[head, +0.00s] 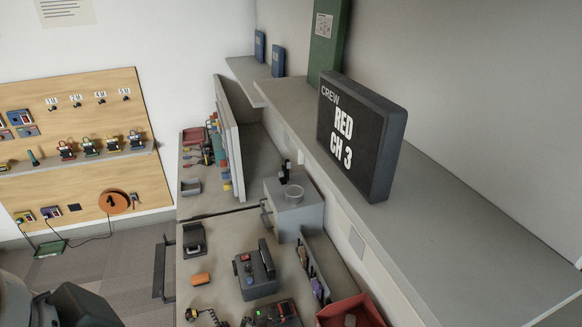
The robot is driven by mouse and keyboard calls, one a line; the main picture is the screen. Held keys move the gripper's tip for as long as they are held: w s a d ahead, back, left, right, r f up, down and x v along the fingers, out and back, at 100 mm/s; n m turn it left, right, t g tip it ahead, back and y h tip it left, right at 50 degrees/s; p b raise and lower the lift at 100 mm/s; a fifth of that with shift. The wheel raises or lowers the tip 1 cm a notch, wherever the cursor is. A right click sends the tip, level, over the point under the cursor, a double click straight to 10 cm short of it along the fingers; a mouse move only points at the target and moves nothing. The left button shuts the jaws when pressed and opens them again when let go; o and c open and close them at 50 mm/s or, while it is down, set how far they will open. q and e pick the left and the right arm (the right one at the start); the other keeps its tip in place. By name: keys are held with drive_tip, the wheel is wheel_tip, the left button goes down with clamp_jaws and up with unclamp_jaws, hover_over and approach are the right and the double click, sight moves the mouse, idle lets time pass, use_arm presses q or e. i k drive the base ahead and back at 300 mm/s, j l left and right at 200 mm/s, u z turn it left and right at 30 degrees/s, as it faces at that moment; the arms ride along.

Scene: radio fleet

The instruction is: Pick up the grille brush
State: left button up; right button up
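I cannot pick out the grille brush for certain. Neither gripper's fingertips show. Part of my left arm is at the bottom left corner, away from the bench items.
The grey bench (217,240) holds a dark stand (256,272), an orange block (201,279), a black holder (194,238) and a red bin (350,312). A sign (360,135) reading "CREW RED CH 3" stands on the long shelf (460,240). A wooden pegboard (75,90) is at left.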

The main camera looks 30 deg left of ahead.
sight(202, 279)
drive_tip(key=j+u, duration=0.1)
drive_tip(key=u, duration=1.4)
drive_tip(key=j+z, duration=0.25)
drive_tip(key=j, duration=0.3)
drive_tip(key=k+j+z, duration=0.1)
drive_tip(key=j+z, duration=0.15)
drive_tip(key=j, duration=0.25)
drive_tip(key=k, duration=0.65)
